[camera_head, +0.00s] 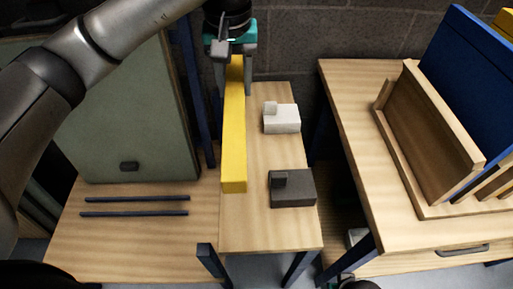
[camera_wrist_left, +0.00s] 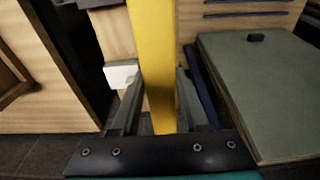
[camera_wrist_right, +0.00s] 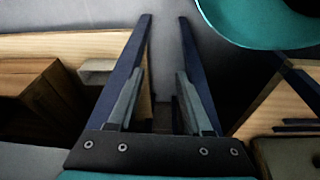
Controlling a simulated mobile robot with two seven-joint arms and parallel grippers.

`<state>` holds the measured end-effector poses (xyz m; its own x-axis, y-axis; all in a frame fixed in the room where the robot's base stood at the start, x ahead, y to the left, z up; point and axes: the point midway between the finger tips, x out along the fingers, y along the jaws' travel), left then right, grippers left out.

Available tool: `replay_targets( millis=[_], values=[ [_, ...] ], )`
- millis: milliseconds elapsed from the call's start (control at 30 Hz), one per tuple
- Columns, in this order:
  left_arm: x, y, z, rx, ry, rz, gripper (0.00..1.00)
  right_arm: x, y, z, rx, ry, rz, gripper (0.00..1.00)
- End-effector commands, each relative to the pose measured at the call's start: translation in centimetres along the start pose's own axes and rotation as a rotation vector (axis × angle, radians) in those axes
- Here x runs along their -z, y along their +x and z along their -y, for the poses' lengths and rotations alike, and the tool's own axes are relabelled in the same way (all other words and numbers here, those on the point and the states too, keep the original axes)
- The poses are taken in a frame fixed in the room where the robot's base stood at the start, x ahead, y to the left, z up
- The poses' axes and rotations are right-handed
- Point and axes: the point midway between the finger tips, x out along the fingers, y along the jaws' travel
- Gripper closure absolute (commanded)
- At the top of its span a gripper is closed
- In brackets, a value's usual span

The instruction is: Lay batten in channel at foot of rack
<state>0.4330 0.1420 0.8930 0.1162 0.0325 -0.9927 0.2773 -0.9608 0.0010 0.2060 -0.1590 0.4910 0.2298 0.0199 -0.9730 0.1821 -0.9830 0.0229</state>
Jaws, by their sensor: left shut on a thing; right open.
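The yellow batten (camera_head: 234,140) runs lengthwise over the left edge of a narrow wooden bench in the head view. I cannot tell whether it touches the bench top. My left gripper (camera_head: 235,86) is shut on its far end. In the left wrist view the batten (camera_wrist_left: 152,50) stands between the fingers. Two thin dark parallel rails (camera_head: 133,205), seemingly the channel, lie on a wooden top to the left, in front of a grey-green panel (camera_head: 130,115), seemingly part of the rack. The channel holds nothing. My right gripper (camera_wrist_right: 162,80) is open and empty in the right wrist view.
A white block (camera_head: 281,118) and a dark grey block (camera_head: 292,188) sit on the bench right of the batten. A wooden table (camera_head: 350,110) with a slotted wooden stand and blue panel is at the right. A block wall (camera_head: 290,40) closes the back.

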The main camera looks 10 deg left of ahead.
Motion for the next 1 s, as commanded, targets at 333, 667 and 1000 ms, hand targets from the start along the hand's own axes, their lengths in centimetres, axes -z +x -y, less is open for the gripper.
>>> replay_targets(
  millis=[333, 667, 1000],
  values=[
    [-1.0, 7.0, 0.0, 0.000, 0.000, 0.005, 1.00, 3.0, -3.3, -0.1, -0.003, 0.004, -0.069, 0.50],
    [-1.7, 13.3, 0.0, 0.000, 0.001, 0.004, 1.00, 5.0, -7.6, -0.3, -0.007, 0.006, -0.136, 0.50],
    [-1.9, 16.0, 0.0, -0.001, 0.001, 0.000, 1.00, 5.5, -10.1, -0.4, -0.010, 0.007, -0.168, 0.50]
  ],
)
